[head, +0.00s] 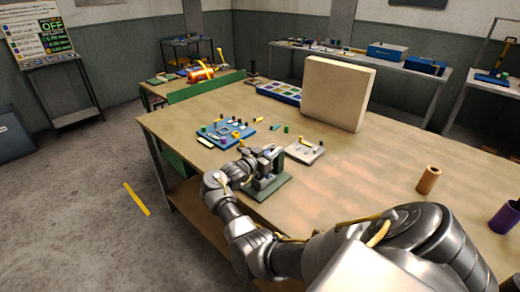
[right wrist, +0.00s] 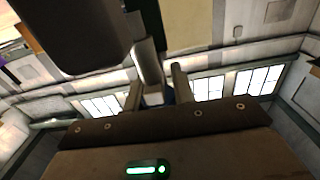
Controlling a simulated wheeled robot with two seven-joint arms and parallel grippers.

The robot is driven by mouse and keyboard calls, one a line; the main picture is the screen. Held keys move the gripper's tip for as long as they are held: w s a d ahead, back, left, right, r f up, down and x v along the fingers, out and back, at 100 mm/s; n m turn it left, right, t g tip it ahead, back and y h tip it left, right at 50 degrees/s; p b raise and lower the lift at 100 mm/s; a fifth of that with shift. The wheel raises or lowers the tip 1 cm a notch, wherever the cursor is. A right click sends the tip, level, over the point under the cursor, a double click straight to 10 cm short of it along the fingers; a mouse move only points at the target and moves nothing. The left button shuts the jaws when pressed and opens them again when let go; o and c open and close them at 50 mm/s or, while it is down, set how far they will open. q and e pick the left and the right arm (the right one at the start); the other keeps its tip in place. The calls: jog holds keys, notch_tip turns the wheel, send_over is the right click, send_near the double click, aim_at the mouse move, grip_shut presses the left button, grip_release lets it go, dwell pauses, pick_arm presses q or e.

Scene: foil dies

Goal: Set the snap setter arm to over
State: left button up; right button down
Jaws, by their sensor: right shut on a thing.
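The snap setter, a grey-green press on a green base plate (head: 270,188), stands near the front left edge of the large table. My right arm reaches over the table to it, and my right gripper (head: 250,160) is at the setter's upper part. In the right wrist view, a grey bar, the setter arm (right wrist: 148,62), comes down between the two fingers of my right gripper (right wrist: 156,92). The fingers are shut on its end. A dark block of the setter (right wrist: 75,35) fills the upper left there. The setter arm's exact angle is hard to tell in the head view. My left gripper is not in view.
A blue tray of small parts (head: 225,134) lies behind the setter, and a pale tray (head: 305,151) lies to its right. A tall beige panel (head: 337,93) stands farther back. A brown cylinder (head: 428,180) and a purple cup (head: 505,217) stand at right. The middle right of the table is clear.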

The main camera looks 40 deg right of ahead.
jog(key=shift+d+r, duration=0.1)
jog(key=shift+r, duration=0.1)
jog(key=c, duration=1.5)
grip_release()
jog(key=shift+c, duration=0.2)
jog(key=shift+o, duration=0.2)
jog(key=shift+d+f, duration=0.1)
jog(key=shift+f, duration=0.05)
jog(key=a+b, duration=0.3)
jog(key=a, duration=0.8)
jog(key=shift+d, duration=0.1)
